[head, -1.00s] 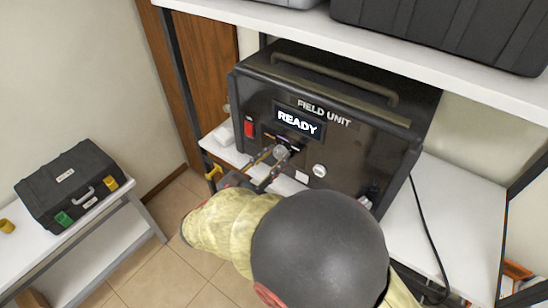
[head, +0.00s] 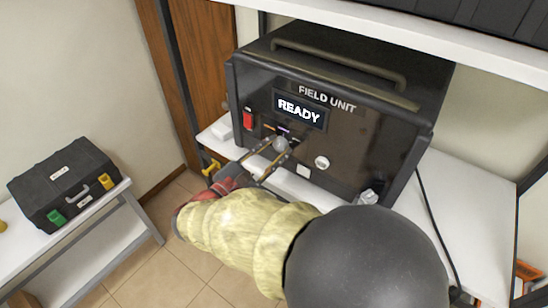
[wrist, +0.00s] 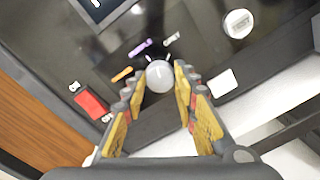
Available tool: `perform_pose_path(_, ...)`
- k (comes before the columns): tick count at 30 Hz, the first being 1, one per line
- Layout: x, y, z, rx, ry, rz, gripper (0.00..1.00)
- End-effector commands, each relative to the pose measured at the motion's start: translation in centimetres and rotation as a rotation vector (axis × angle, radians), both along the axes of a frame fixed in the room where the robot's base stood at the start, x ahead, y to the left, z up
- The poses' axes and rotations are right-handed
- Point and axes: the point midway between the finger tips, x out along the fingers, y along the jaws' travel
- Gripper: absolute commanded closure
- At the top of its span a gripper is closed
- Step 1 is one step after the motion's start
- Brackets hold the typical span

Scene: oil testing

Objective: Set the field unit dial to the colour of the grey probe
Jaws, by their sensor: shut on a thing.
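The field unit (head: 350,140) is a black box on a shelf with a lit screen (head: 300,109) reading READY. Its dial (head: 281,145) is a round pale grey knob below the screen; it also shows in the wrist view (wrist: 159,77). Orange (wrist: 122,74), purple (wrist: 140,48) and whitish (wrist: 171,39) marks lie around the dial. My gripper (head: 275,152) reaches it from the lower left, shut on the dial with a finger on either side (wrist: 160,85). The dial's pointer direction is unclear. I cannot identify the grey probe in these views.
A red switch (head: 248,119) is left of the dial; a white round fitting (head: 322,162) and a white label (head: 303,171) are to its right. A black case (head: 65,180) with green and yellow latches stands on a side bench. A shelf hangs above the unit.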

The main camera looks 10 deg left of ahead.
Motion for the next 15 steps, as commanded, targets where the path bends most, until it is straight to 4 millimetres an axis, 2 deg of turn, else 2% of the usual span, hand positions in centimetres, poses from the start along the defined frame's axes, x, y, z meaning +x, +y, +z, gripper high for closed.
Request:
perform_pose_path(1,0.00,0.01,-0.47,0.044,-0.019,0.000,0.97)
perform_pose_path(15,-0.03,-0.08,-0.49,0.431,-0.179,0.000,0.97)
